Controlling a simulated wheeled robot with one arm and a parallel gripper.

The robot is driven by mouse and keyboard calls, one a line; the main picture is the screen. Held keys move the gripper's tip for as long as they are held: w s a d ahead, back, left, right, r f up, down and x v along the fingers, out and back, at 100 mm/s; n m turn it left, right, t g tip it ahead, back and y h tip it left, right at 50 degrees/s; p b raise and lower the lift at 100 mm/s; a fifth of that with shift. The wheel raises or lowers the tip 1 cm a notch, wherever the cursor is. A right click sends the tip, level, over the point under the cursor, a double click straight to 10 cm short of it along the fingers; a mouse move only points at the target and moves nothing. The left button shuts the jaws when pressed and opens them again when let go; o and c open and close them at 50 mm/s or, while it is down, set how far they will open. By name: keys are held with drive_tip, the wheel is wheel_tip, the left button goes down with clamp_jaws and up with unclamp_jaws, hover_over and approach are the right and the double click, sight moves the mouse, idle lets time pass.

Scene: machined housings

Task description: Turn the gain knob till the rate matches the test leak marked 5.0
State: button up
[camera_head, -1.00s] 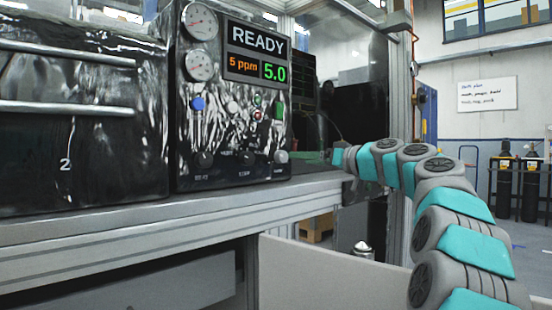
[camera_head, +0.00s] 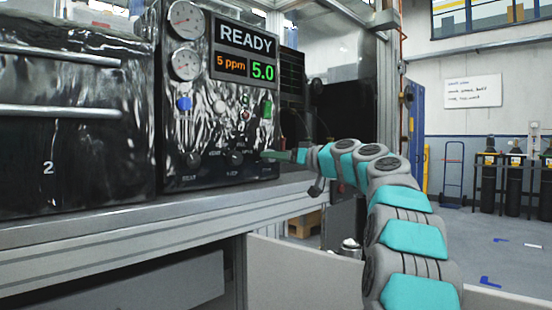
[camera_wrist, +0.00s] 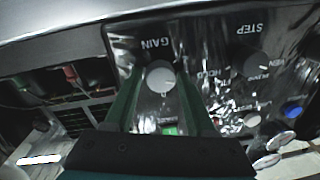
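The gain knob (camera_wrist: 160,77) is a round grey knob under the label GAIN on the dark metallic panel. In the wrist view it sits between the two green fingertips of my gripper (camera_wrist: 160,74). The fingers are spread, one on each side of the knob, and contact is not clear. In the head view my gripper (camera_head: 283,155) reaches the panel's lower right corner and covers the gain knob. The instrument (camera_head: 212,115) has a display (camera_head: 246,54) reading READY, an orange 5 ppm and a green 5.0.
Two other knobs (camera_head: 234,158) line the panel's lower edge, with a STEP label in the wrist view (camera_wrist: 250,62). A blue button (camera_head: 184,103) and two gauges (camera_head: 186,42) are at the panel's left. A dark unit marked 2 (camera_head: 75,125) stands left on the bench (camera_head: 130,222).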

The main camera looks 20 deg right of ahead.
clamp_jaws()
drive_tip(key=shift+a+b, duration=0.2)
drive_tip(key=shift+b, duration=0.55)
drive_tip(key=shift+d+b, duration=0.15)
drive_tip(key=shift+b, duration=0.2)
drive_tip(key=shift+r, duration=0.1)
drive_tip(key=shift+o, duration=1.9)
unclamp_jaws()
drive_tip(key=b+v, duration=0.1)
drive_tip(key=v, duration=0.6)
drive_tip(key=shift+s+d, duration=0.2)
drive_tip(key=shift+s, duration=0.15)
